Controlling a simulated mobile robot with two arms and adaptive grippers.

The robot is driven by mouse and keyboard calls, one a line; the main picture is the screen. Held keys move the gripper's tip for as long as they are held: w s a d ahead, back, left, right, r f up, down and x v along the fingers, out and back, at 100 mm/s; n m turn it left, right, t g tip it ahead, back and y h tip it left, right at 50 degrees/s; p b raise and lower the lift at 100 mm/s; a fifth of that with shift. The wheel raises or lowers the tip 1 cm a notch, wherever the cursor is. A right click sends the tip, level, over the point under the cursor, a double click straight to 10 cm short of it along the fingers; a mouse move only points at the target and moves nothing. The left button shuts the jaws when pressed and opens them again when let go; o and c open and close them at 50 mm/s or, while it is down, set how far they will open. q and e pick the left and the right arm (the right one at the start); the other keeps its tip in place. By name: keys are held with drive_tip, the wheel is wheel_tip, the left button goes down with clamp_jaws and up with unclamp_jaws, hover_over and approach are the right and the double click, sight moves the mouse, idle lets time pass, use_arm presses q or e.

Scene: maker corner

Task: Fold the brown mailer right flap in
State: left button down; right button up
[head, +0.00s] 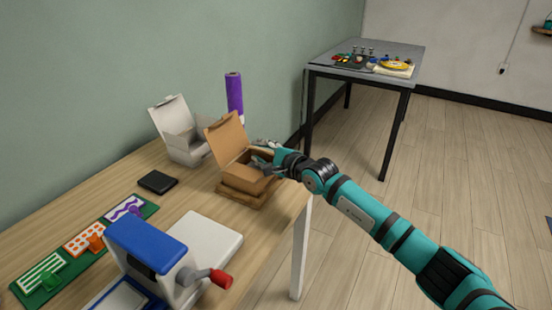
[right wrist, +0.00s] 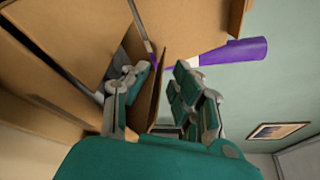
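The brown mailer (head: 238,177) sits near the right edge of the wooden table in the head view. Its lid (head: 226,138) stands up and leans back. My right gripper (head: 262,160) is at the box's right side and hides part of it. In the right wrist view, a thin brown flap (right wrist: 158,88) stands between the spread fingers of my right gripper (right wrist: 160,95). A gap shows between the flap and the finger on the right. I cannot tell whether the other finger touches it. My left gripper is out of view.
A white open box (head: 183,143) and a purple roll (head: 234,95) stand behind the mailer. A black wallet-like item (head: 157,182), a blue press with a red handle (head: 147,245) and green trays (head: 45,277) are to the left. Floor is clear at right.

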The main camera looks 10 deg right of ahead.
drive_tip(key=v, duration=1)
drive_tip(key=shift+s+d, duration=0.2)
drive_tip(key=shift+s, duration=0.05)
drive_tip(key=shift+r, duration=0.1)
